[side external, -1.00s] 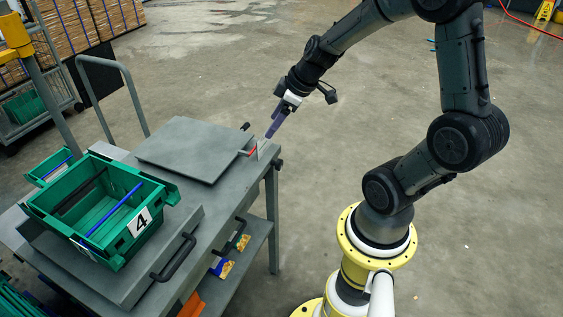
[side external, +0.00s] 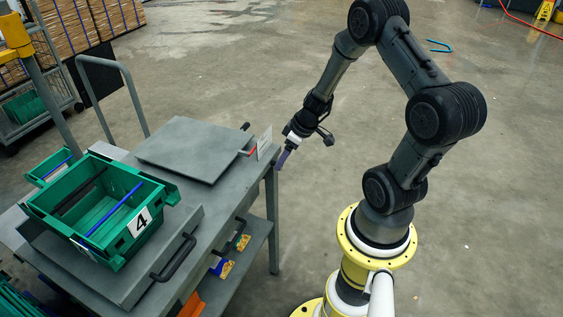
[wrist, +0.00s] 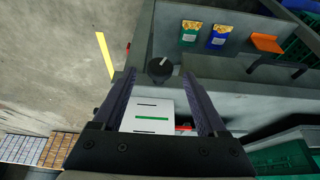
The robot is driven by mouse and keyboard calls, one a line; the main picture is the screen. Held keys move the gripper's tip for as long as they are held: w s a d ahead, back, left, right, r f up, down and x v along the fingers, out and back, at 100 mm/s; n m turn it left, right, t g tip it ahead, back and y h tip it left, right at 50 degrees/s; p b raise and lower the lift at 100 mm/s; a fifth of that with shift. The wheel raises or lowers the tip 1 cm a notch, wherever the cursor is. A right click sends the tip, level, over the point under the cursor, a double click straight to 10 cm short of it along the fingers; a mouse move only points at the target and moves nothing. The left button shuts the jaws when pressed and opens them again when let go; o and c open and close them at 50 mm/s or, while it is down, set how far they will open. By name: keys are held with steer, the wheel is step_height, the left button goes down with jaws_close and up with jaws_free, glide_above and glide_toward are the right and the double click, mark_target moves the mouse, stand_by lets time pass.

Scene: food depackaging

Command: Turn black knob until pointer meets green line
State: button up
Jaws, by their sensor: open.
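The black knob (wrist: 158,72) shows in the wrist view on the grey cart's edge, with a short pale pointer mark (wrist: 163,61) near its upper side. A white card (wrist: 148,108) with a green line (wrist: 152,119) and black marks lies below the knob in that picture, and the pointer is away from the green line. The card also stands at the cart's corner in the side view (side external: 265,142). My gripper (wrist: 159,76) is open, its fingertips on either side of the knob with visible gaps. In the side view my gripper (side external: 281,166) is beside the cart's corner and hides the knob.
The grey cart (side external: 222,207) carries a flat grey plate (side external: 190,148) and a green crate (side external: 58,215) marked 4. A red piece (side external: 248,152) sits near the card. Small packages (wrist: 190,32) lie on the lower shelf.

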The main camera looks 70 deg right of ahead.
steer(key=shift+x, duration=1.55)
jaws_close()
steer(key=shift+d+y, duration=0.1)
steer(key=shift+y, duration=0.2)
steer(key=shift+d+f+m+t+y, duration=0.3)
steer(key=shift+m+t+y, duration=0.5)
steer(key=shift+y, duration=2.3)
steer(key=shift+d+f+m+t+y, duration=0.15)
steer(key=shift+f+m+t+y, duration=0.65)
steer(key=shift+y, duration=2.3)
steer(key=shift+d+r+m+t+y, duration=0.1)
steer(key=shift+d+m+t+y, duration=0.15)
steer(key=shift+m+y, duration=1.95)
steer(key=shift+n+t+y, duration=0.35)
steer(key=shift+n+y, duration=0.35)
steer(key=shift+y, duration=0.4)
